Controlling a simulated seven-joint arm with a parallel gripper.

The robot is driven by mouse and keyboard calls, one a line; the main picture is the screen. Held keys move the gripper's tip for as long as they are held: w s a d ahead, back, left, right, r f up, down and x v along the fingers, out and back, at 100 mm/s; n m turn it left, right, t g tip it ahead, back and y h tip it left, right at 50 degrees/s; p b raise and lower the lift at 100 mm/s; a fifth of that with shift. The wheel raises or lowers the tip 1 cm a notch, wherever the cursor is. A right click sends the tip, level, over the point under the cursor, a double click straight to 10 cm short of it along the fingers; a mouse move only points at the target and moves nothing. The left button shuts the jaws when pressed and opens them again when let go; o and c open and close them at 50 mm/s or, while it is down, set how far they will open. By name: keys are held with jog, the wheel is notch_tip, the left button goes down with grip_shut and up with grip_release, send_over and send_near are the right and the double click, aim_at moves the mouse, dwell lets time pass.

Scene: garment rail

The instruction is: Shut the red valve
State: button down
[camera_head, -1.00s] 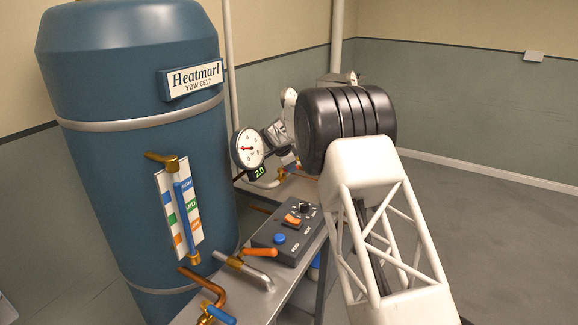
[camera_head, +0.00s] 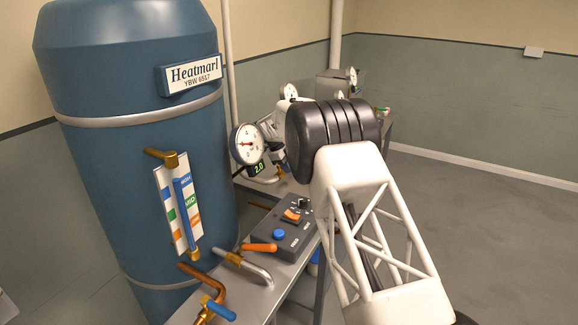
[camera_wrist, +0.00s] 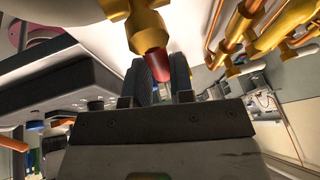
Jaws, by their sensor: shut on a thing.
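In the wrist view, the red valve's handle (camera_wrist: 154,66) stands between the two dark fingers of my gripper (camera_wrist: 161,70). The fingers are shut on it. The handle joins a brass valve body (camera_wrist: 147,28) just beyond the fingertips. How far the handle is turned is hard to tell. In the head view, my gripper (camera_head: 281,160) is small and partly hidden behind my black wrist joint, close to the round gauge. The red handle does not show there.
A blue tank (camera_head: 130,130) stands at the left. On the bench are a round gauge (camera_head: 247,144), a control box (camera_head: 285,230), an orange lever (camera_head: 259,247) and a blue-handled valve (camera_head: 220,309). Brass pipes (camera_wrist: 250,30) crowd the wrist view's right. Open floor lies at the right.

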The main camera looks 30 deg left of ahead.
jog(key=shift+s+f+m, duration=0.1)
jog(key=shift+s+m, duration=0.05)
jog(key=shift+m, duration=0.15)
jog(key=c, duration=1)
grip_release()
jog(key=shift+v, duration=3.95)
